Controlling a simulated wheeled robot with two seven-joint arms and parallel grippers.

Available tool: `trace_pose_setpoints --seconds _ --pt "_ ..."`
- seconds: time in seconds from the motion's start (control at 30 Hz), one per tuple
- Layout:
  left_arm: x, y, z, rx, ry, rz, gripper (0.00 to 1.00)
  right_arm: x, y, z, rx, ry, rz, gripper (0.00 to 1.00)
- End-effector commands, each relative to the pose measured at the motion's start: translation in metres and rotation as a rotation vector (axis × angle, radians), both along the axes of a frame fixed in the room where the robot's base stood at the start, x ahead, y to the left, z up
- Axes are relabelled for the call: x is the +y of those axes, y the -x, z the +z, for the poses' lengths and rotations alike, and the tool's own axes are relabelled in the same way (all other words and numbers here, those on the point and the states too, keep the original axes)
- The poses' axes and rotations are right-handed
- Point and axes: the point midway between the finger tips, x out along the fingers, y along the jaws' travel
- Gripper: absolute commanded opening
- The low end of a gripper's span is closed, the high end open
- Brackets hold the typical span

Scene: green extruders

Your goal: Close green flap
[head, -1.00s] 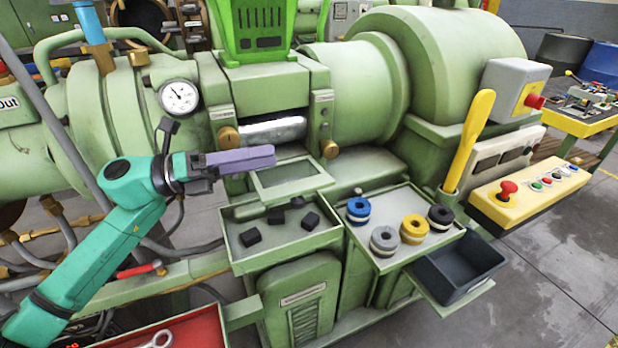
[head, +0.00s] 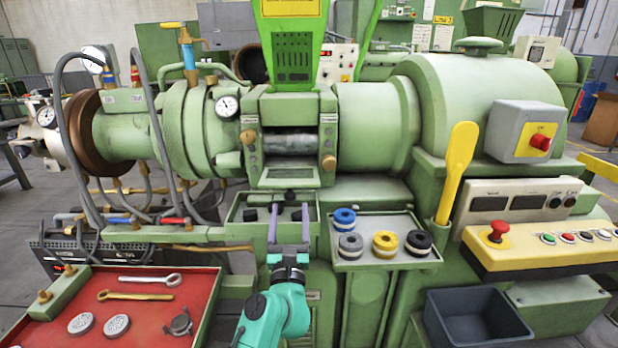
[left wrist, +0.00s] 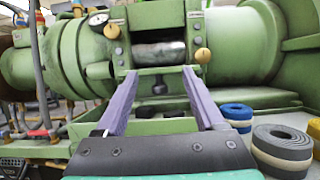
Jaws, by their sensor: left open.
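The green flap (head: 290,177) is hinged below the silver roller (head: 291,143) in the machine's front opening. It stands folded outward, over the back of the small tray of dark blocks. In the left wrist view the flap (left wrist: 172,70) shows nearly edge-on below the roller. My left gripper (head: 289,208) is open and empty, its two purple fingers pointing at the machine. It is in front of the flap, over the small tray. In the left wrist view its fingertips (left wrist: 160,75) appear near the flap's front edge; I cannot tell whether they touch. My right gripper is out of view.
The small green tray (head: 240,215) holds dark blocks. A tray of blue, grey, yellow and black rolls (head: 386,241) is to the right. A red tool tray (head: 198,310) is at lower left and a dark bin (head: 476,316) at lower right. A yellow lever (head: 457,165) stands at right.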

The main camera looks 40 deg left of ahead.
Motion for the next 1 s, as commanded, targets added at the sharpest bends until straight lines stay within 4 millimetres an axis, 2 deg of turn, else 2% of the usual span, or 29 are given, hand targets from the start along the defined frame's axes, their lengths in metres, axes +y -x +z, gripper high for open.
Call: trace_pose_setpoints --seconds 0.03,0.2,0.5,0.63,0.87,0.9,0.97,1.0 --pt "0.005 -0.006 0.009 -0.001 -0.005 0.002 0.71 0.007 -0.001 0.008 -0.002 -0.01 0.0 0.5" --pt "0.029 -0.038 0.029 -0.001 -0.008 0.004 0.71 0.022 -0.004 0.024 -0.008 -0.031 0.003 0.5" --pt "0.069 -0.091 0.051 0.002 -0.007 0.005 0.71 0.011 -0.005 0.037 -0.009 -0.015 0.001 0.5" --pt "0.076 -0.1 0.055 0.002 -0.008 0.005 0.71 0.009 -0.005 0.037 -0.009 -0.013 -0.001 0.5" --pt "0.077 -0.101 0.054 0.004 -0.007 0.004 0.71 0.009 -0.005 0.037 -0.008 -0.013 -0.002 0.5" --pt "0.077 -0.101 0.054 0.004 -0.007 0.004 0.63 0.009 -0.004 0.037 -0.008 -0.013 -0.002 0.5" --pt "0.077 -0.101 0.054 0.004 -0.007 0.004 0.4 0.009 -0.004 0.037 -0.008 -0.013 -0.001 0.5" --pt "0.077 -0.101 0.054 0.004 -0.007 0.004 0.25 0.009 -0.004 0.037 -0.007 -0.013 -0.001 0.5"
